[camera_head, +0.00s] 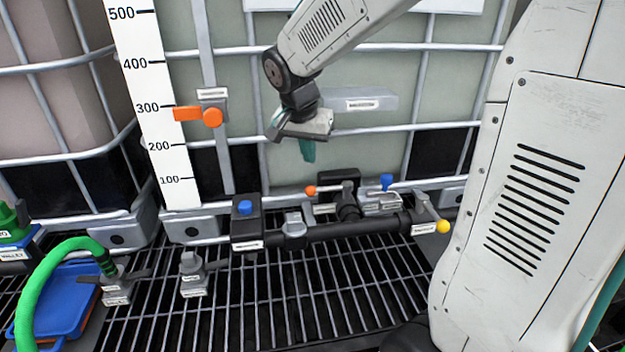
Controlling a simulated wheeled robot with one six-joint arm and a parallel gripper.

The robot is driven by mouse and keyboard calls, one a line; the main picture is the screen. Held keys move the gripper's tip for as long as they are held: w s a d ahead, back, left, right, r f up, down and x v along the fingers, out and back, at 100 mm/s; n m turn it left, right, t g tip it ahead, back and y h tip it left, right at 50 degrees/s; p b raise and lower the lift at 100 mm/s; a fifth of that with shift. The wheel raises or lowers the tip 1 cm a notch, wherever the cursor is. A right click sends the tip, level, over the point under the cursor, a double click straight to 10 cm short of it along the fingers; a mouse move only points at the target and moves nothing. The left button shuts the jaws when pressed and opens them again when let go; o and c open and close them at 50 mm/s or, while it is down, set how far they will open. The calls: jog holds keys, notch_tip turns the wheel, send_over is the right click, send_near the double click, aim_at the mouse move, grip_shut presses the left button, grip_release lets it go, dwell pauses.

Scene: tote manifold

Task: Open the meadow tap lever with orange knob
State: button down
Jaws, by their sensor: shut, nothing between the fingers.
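A lever with an orange knob (311,190) sits on the black pipe manifold (330,232) in front of the pale tote. Its thin rod runs roughly level from the knob on the left to a black valve body (347,207) on the right. My gripper (307,151) is shut and empty, its teal fingertips pointing down. In the picture it is straight above the orange knob, with a visible gap between them. The labels are too small to read, so I cannot tell which one says meadow.
A yellow-knobbed lever (442,227) is at the manifold's right end. Blue knobs (387,181) stand nearby, one on a black box (246,230) to the left. An orange handle (198,114) is on the tote frame. A green hose (40,270) lies left. Dark grating is below.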

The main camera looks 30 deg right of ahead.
aim_at(329, 189)
jog(key=shift+w+d+f+m, duration=0.1)
jog(key=shift+w+f+m, duration=0.1)
jog(key=shift+w+m, duration=0.15)
jog(key=x, duration=0.9)
jog(key=shift+f, duration=0.25)
jog(key=shift+w, duration=0.1)
